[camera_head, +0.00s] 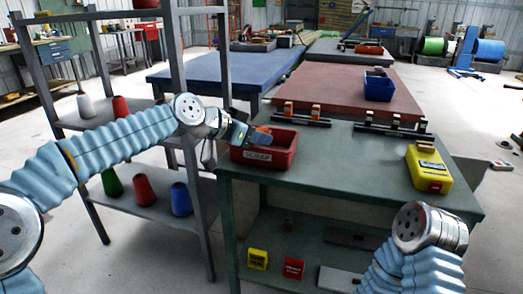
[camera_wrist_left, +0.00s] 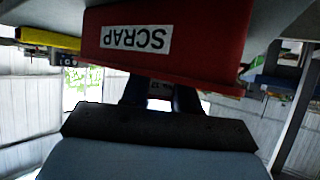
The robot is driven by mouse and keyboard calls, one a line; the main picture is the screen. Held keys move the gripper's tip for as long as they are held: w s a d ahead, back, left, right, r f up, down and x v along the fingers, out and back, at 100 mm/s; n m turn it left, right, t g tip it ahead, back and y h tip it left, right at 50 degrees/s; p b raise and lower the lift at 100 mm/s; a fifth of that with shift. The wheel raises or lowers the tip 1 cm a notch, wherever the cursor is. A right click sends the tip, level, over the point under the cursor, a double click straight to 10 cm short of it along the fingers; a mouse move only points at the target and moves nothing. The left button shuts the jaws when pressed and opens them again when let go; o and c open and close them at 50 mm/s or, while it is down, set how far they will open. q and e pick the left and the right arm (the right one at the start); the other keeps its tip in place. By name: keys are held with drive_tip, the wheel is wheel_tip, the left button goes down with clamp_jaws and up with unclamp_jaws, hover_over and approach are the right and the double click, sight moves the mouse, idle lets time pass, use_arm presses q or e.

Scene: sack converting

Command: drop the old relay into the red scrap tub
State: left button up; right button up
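The red scrap tub (camera_head: 264,157) stands at the left end of the green table, its label facing me. It fills the upper middle of the left wrist view, upside down, with the word SCRAP (camera_wrist_left: 136,38). My left gripper (camera_head: 257,135) is over the tub, at about rim height. An orange piece, seemingly the old relay (camera_head: 263,131), shows at its fingertips. In the left wrist view the two dark fingers (camera_wrist_left: 160,96) have a small pale-marked thing between them, partly hidden by the tub wall. My right arm is at lower right; its gripper does not show.
Rails (camera_head: 300,117) with orange-topped relays lie behind the tub. A yellow case (camera_head: 428,167) stands on the right of the green table (camera_head: 335,178). A blue bin (camera_head: 379,87) sits on the red table. A grey rack (camera_head: 150,200) with spools is left. The table's middle is clear.

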use_arm(q)
drive_tip(key=o, duration=0.5)
drive_tip(key=b+v, duration=0.2)
drive_tip(key=v, duration=1.1)
drive_tip(key=shift+s+a+b, duration=0.25)
drive_tip(key=shift+a+b, duration=0.1)
drive_tip(key=shift+r, duration=0.15)
